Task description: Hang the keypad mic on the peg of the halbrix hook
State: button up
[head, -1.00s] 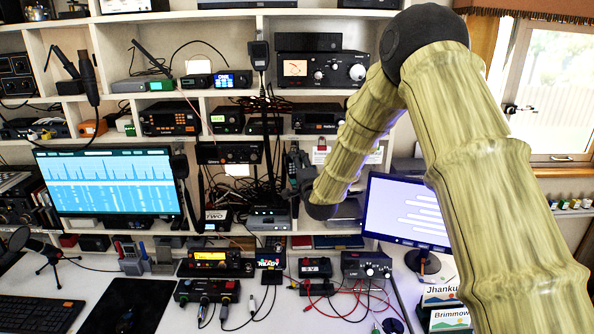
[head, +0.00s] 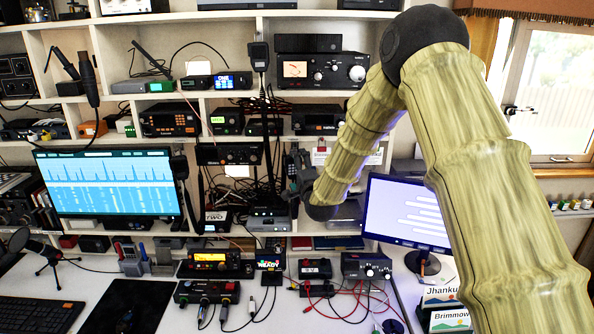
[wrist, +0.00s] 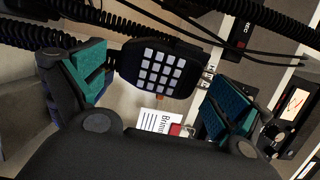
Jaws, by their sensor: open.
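The keypad mic (wrist: 158,68) is dark with a grid of pale keys. In the wrist view it lies between the two teal-padded fingers of my gripper (wrist: 158,85), with its keys facing the camera. My gripper is open, and gaps show between the mic and both pads. In the head view my gripper (head: 296,168) is a dark shape in front of the middle cubbies, and I cannot make out the keypad mic apart from it. I cannot identify the halbrix hook or its peg in either view.
Black coiled cords (wrist: 75,14) run behind the mic. A printed label (wrist: 155,122) is below it. Another mic (head: 259,55) hangs higher on the shelves, and one (head: 180,165) hangs beside the left monitor (head: 106,183). The right monitor (head: 408,212) stands close to my arm.

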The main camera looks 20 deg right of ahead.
jog(key=shift+s, duration=0.1)
jog(key=s, duration=1.2)
jog(key=s+a+f+n+g, duration=0.1)
jog(key=s+f+n+g, duration=0.2)
jog(key=s+f, duration=0.3)
jog(key=s+a+f+n+g, duration=0.2)
jog(key=s+f, duration=0.5)
jog(key=f, duration=1)
jog(key=s+a+f+n+g+y+b, duration=0.1)
jog(key=s+f+n+g, duration=0.3)
jog(key=s+f, duration=0.3)
jog(key=shift+s+a+f, duration=0.1)
jog(key=shift+a+f, duration=0.1)
jog(key=shift+f, duration=1)
jog(key=shift+s+a+f, duration=0.1)
jog(key=shift+a+f, duration=0.1)
jog(key=shift+f, duration=0.95)
jog(key=s+f+n+g, duration=0.3)
jog(key=s+f, duration=0.2)
jog(key=s, duration=0.6)
jog(key=s+f+n+g, duration=0.3)
jog(key=s+f, duration=0.2)
jog(key=s, duration=0.6)
jog(key=s+a+f+n+g+b, duration=0.1)
jog(key=s+f+n+g, duration=0.1)
jog(key=s, duration=0.9)
notch_tip(320, 180, down, 3)
jog(key=shift+r+n+g+h, duration=0.1)
jog(key=shift+n+g+h, duration=0.25)
jog(key=shift+g, duration=0.25)
